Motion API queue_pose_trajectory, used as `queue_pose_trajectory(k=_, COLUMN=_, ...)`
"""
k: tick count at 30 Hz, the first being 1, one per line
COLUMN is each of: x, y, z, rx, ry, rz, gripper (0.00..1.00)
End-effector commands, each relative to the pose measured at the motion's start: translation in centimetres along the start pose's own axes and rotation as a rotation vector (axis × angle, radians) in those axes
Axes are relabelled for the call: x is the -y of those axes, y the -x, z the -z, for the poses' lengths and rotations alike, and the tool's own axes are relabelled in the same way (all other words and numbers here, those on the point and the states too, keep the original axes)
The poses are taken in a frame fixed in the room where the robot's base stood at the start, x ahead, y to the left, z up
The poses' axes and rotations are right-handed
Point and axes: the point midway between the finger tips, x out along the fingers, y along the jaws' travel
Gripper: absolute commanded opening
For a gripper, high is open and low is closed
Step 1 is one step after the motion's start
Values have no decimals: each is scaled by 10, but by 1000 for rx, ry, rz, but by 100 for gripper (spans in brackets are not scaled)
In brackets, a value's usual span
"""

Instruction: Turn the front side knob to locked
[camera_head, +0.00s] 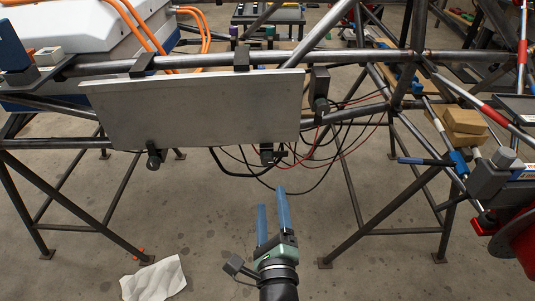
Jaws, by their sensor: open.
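A grey metal side panel (190,112) hangs on the tube chassis. A dark knob (153,158) sits under its left part, and another dark knob (267,154) sits under its right part. A third dark cylindrical part (320,104) is on a bracket just right of the panel. I cannot tell which one is the front side knob, nor its lock state. My gripper (271,197) has two blue fingers, apart and empty. It is below the right-hand knob, pointing up toward the chassis, and looks clear of it.
Black and red cables (290,165) hang loosely behind and below the panel's right end. Steel stand legs (395,220) are on the right. A grey device and red reel (518,240) are at far right. A white cloth (153,278) lies on the floor. The space around my gripper is clear.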

Motion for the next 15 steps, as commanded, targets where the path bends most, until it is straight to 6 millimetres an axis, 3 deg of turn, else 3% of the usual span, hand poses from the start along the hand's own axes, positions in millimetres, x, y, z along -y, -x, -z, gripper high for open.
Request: queue_pose_trajectory(k=15, x=-1, y=-88, z=1, rx=3, ry=3, rz=4, gripper=68)
